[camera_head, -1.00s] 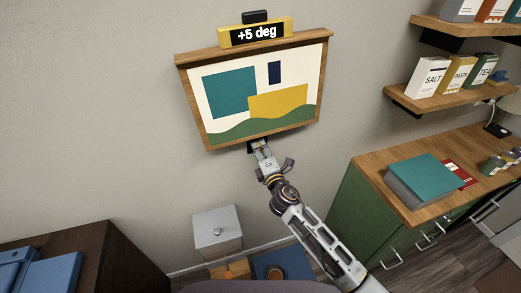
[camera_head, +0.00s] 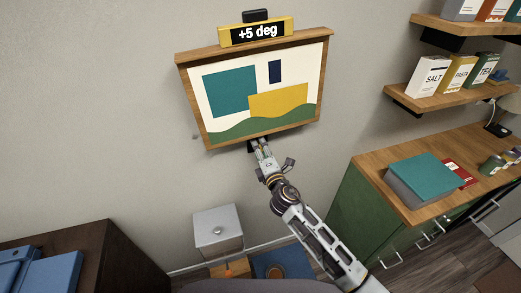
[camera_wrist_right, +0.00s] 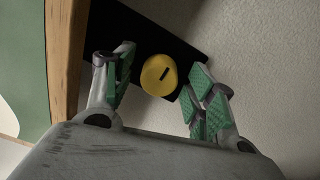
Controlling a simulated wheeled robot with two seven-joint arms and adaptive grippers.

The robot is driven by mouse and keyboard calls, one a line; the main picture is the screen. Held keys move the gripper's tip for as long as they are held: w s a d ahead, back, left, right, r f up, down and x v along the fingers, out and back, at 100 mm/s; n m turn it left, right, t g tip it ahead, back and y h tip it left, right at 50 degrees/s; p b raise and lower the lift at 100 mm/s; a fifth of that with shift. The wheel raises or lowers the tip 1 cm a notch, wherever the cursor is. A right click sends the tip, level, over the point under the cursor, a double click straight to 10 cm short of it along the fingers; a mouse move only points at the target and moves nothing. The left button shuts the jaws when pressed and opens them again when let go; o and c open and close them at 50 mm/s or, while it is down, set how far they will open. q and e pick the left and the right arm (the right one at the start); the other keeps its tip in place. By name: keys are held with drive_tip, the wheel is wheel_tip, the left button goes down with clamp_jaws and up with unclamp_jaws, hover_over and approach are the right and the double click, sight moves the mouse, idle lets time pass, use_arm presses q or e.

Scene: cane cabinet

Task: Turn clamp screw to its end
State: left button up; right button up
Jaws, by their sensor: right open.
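The clamp screw (camera_wrist_right: 159,75) has a round yellow head with a dark slot, set against a black bracket (camera_wrist_right: 150,35) in the right wrist view. In that view my right gripper (camera_wrist_right: 158,90) is open, its green-padded fingers on either side of the yellow head with gaps on both sides. In the head view my right gripper (camera_head: 261,143) is at the lower edge of the framed picture (camera_head: 235,92), where the screw is hidden. A yellow display (camera_head: 256,32) above the picture reads "+5 deg". My left gripper is not in view.
The picture's wooden frame (camera_wrist_right: 65,60) runs close beside one finger. A green cabinet (camera_head: 350,210) with books stands right, and a grey box (camera_head: 218,231) stands below. The wall left of the picture is mostly clear.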

drive_tip(key=v, duration=1.1)
drive_tip(key=shift+s, duration=0.4)
drive_tip(key=shift+d, duration=0.1)
idle(0.6)
